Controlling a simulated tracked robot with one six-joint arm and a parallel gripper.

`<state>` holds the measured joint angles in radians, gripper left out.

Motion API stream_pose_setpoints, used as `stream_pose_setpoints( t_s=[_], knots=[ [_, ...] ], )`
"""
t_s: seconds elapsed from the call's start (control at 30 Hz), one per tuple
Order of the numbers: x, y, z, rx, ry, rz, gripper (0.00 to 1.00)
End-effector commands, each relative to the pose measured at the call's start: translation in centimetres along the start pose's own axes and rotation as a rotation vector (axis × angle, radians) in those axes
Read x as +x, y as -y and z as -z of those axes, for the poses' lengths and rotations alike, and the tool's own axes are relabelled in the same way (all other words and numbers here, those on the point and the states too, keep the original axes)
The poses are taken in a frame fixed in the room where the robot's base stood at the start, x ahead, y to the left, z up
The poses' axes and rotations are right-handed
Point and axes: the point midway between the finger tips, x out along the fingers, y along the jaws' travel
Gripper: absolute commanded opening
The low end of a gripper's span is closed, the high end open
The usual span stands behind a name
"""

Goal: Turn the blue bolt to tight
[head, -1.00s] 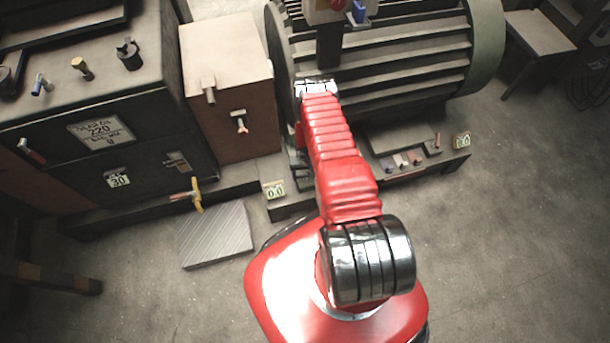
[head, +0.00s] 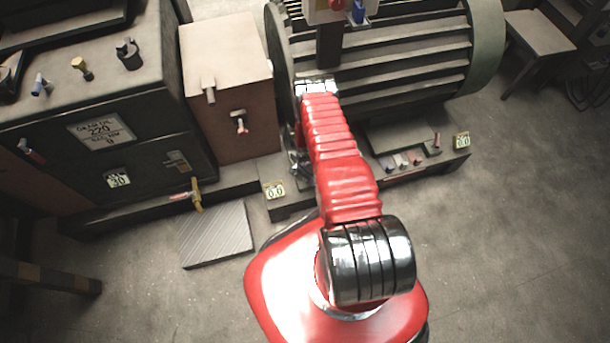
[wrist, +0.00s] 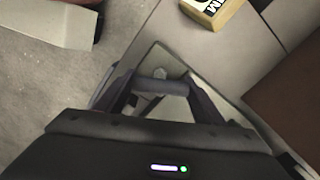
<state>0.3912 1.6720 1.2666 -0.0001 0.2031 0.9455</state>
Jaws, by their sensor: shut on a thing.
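My gripper (wrist: 160,92) points down at a pale plate in the wrist view. Its two dark fingers are shut on a dull blue-grey cross bar (wrist: 165,87), which looks like the handle of the blue bolt. A pale round or hex end shows just beyond the bar. The bolt's shank and thread are hidden, and its blue colour is weak in this light. In the head view my red arm reaches to the motor's foot, and my gripper (head: 299,164) is mostly hidden behind it.
The ribbed motor (head: 400,60) stands behind my arm. A brown box (head: 235,130) and a dark cabinet (head: 110,140) stand to the left. A yellow "0.0" tag (head: 274,189) sits on the plinth. A yellow-handled valve (head: 196,193) stands left of it.

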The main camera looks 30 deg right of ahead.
Motion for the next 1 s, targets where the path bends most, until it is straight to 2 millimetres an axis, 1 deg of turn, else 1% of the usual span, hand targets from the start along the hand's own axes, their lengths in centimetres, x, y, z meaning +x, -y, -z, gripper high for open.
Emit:
stream_pose_setpoints(
  t_s=[0.7,1.0],
  knots=[
    [-0.03,0.12,-0.09,0.676,0.000,0.001,0.40],
    [-0.03,0.15,-0.10,0.916,0.000,0.001,0.40]
  ],
)
